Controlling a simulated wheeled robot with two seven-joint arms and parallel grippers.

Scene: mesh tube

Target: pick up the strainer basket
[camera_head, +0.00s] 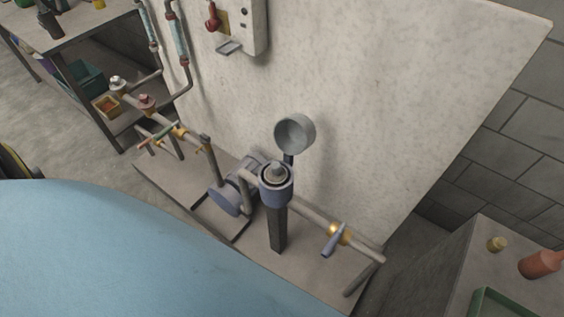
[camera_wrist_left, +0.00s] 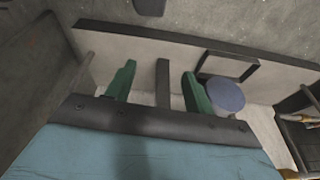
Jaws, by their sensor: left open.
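In the head view a blue-collared strainer housing (camera_head: 277,190) stands on a dark square post. A grey, ridged piece, apparently the top of the strainer basket (camera_head: 277,171), shows in its open mouth; the rest is hidden inside. A round grey cup-shaped lid (camera_head: 295,133) is tilted up behind the housing. In the left wrist view my left gripper (camera_wrist_left: 159,70) is open, its green fingers apart with nothing gripped. A dark post shows between and beyond the fingers. The basket cannot be made out there. My right gripper is not in view.
A blue-grey pump (camera_head: 230,198) stands left of the housing; its round end shows in the wrist view (camera_wrist_left: 226,95). A pipe with a blue-handled valve (camera_head: 335,238) runs right. A pale panel (camera_head: 400,100) rises behind. A bench (camera_head: 520,255) with bottles stands at right.

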